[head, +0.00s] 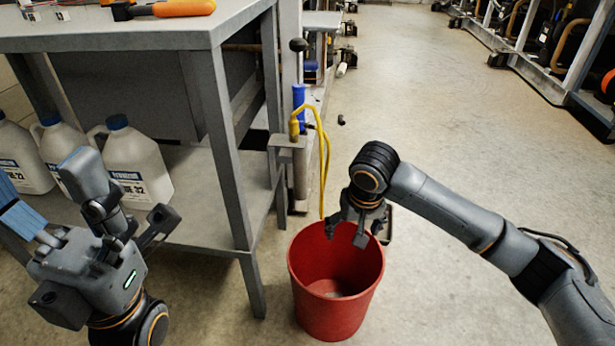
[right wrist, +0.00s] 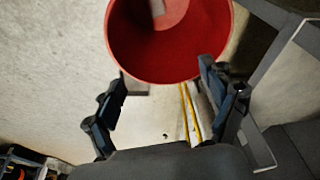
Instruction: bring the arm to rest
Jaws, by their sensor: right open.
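My right gripper (head: 346,232) is open and empty, just above the rim of a red bucket (head: 335,318) on the floor. In the right wrist view its two fingers (right wrist: 163,75) stand wide apart, with the bucket (right wrist: 190,55) beyond them. A small pale patch shows at the bottom of the bucket; I cannot tell what it is. My left gripper (head: 105,235) is at the lower left, in front of the bench. A blue, striped thing (head: 20,215) lies beside its fingers, and I cannot tell whether they hold it.
A grey workbench (head: 120,38) stands at the left, with an orange-handled tool (head: 183,8) on top and white jugs (head: 138,165) on its lower shelf. A yellow hose (head: 322,150) hangs beside a post behind the bucket. Racks (head: 540,65) line the far right.

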